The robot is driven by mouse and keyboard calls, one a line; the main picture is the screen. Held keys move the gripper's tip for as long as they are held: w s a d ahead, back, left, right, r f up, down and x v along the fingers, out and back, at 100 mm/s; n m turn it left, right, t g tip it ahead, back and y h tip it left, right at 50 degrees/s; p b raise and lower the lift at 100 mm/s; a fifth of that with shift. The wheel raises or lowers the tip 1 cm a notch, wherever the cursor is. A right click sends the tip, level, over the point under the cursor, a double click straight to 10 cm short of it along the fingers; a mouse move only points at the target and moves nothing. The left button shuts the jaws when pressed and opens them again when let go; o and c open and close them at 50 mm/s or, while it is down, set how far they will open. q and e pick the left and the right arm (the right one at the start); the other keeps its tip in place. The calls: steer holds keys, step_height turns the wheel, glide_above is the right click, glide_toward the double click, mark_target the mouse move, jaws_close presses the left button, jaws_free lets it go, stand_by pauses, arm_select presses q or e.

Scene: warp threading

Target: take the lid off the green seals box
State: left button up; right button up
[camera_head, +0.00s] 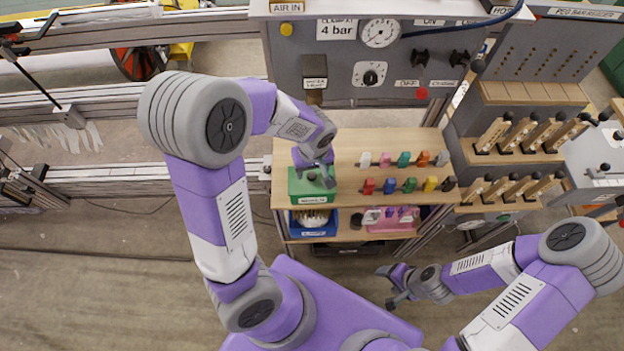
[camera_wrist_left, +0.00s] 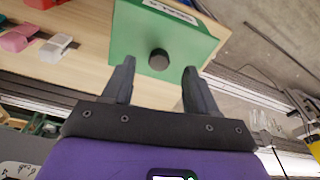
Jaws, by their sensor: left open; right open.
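The green seals box (camera_head: 298,197) stands at the left end of the wooden bench top, with a label on its front. Its green lid (camera_wrist_left: 190,38) is on it, with a round black knob (camera_wrist_left: 159,59) in the middle. My left gripper (camera_head: 320,181) is over the box; in the wrist view its two fingers (camera_wrist_left: 160,82) are open, one on each side of the knob and apart from it. My right gripper (camera_head: 384,286) is open and empty, low in front of the bench at the right.
Several coloured pieces (camera_head: 405,160) stand in rows on the bench to the right of the box. A blue bin (camera_head: 311,230) and a pink holder (camera_head: 392,222) are on the shelf below. A grey panel with a gauge (camera_head: 380,33) rises behind. Bench top between box and pieces is clear.

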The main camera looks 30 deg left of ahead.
mark_target(312, 178)
arm_select(q)
steer(key=f, duration=0.2)
steer(key=shift+w+a+f+b, duration=0.1)
steer(key=shift+w+f+b, duration=0.1)
steer(key=shift+f+b, duration=0.15)
jaws_close()
